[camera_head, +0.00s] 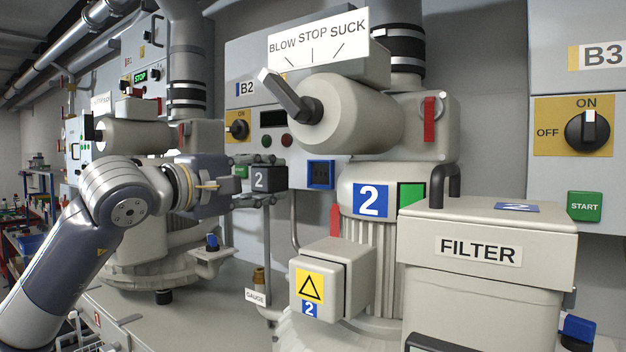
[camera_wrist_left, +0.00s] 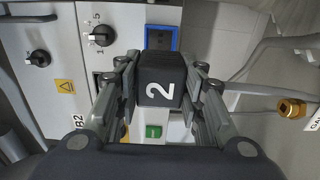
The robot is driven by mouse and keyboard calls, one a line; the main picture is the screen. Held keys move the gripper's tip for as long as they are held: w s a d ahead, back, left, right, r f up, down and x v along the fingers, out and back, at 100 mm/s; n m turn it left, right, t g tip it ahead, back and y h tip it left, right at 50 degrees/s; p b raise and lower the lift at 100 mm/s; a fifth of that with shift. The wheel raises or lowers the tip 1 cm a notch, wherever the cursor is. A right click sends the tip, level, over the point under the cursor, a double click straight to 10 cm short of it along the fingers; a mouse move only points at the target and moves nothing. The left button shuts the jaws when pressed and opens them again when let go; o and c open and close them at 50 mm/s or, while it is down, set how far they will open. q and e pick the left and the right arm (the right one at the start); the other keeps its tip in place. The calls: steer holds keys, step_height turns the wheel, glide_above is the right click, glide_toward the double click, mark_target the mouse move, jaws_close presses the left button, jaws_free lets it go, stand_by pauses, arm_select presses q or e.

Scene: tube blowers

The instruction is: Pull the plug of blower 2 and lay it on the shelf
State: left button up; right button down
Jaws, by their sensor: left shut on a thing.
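The plug of blower 2 is a black block with a white 2 (camera_head: 261,178); it also shows large in the wrist view (camera_wrist_left: 160,82). My left gripper (camera_head: 258,186) is shut on it, with a finger on each side of the block in the wrist view (camera_wrist_left: 160,88). The blue-framed socket (camera_head: 320,174) on panel B2 is open in front, and the plug is apart from it, to its left in the head view. The socket also shows behind the plug in the wrist view (camera_wrist_left: 161,38). I cannot tell which surface is the shelf. My right gripper is not in view.
Blower 2 (camera_head: 372,200) stands close on the right, with a lever and a filter box (camera_head: 480,245). A brass gauge fitting (camera_head: 258,278) is below the gripper. A small bracket with a blue part (camera_head: 211,243) sits beside my arm. Bare bench top (camera_head: 190,310) lies below.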

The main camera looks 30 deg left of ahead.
arm_select(q)
steer(key=s+b, duration=0.3)
steer(key=s, duration=0.6)
steer(key=shift+s+a, duration=0.25)
steer(key=shift+a, duration=0.1)
steer(key=shift+w+a, duration=0.1)
stand_by(0.4)
steer(key=a+b, duration=0.3)
steer(key=a, duration=0.9)
steer(key=shift+w+a, duration=0.15)
steer(key=shift+w, duration=0.3)
stand_by(0.4)
